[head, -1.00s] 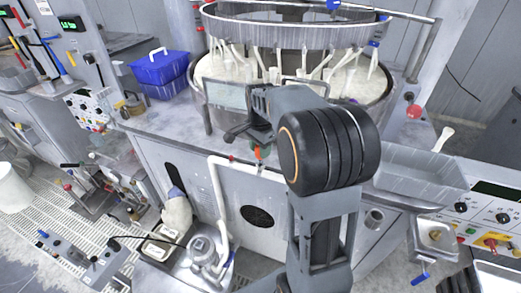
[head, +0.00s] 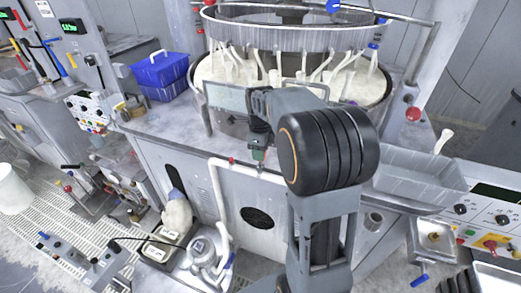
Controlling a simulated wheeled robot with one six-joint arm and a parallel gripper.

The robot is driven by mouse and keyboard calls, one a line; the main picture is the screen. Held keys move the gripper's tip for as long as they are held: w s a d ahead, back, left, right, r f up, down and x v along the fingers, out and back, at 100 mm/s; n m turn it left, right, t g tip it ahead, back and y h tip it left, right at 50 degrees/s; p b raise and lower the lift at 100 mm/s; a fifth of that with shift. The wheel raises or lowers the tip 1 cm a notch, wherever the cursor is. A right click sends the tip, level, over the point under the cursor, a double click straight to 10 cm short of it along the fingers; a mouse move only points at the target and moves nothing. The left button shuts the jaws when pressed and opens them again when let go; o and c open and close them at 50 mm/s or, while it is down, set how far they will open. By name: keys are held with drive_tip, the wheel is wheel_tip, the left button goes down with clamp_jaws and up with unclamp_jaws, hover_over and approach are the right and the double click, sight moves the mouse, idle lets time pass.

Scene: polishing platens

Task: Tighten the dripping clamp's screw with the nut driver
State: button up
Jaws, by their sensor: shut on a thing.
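My gripper (head: 259,140) is in the middle of the head view, at the front edge of the polishing machine, pointing down. It is shut on what looks like the nut driver, a small green piece (head: 258,154) showing just below the jaws. The lower tip of the driver is too small to make out. A white pipe (head: 216,188) with a small red fitting (head: 232,160) runs just left of and below it. The clamp, its screw and any drip cannot be told apart here; my arm hides part of this area.
The round polishing basin (head: 225,68) with its metal ring (head: 300,38) stands behind my gripper. A blue toolbox (head: 160,72) is at the back left. A grey tray (head: 420,180) is at the right. A small pump (head: 203,253) stands low in front.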

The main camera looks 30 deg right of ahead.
drive_tip(key=o, duration=1.1)
drive_tip(key=shift+c, duration=0.2)
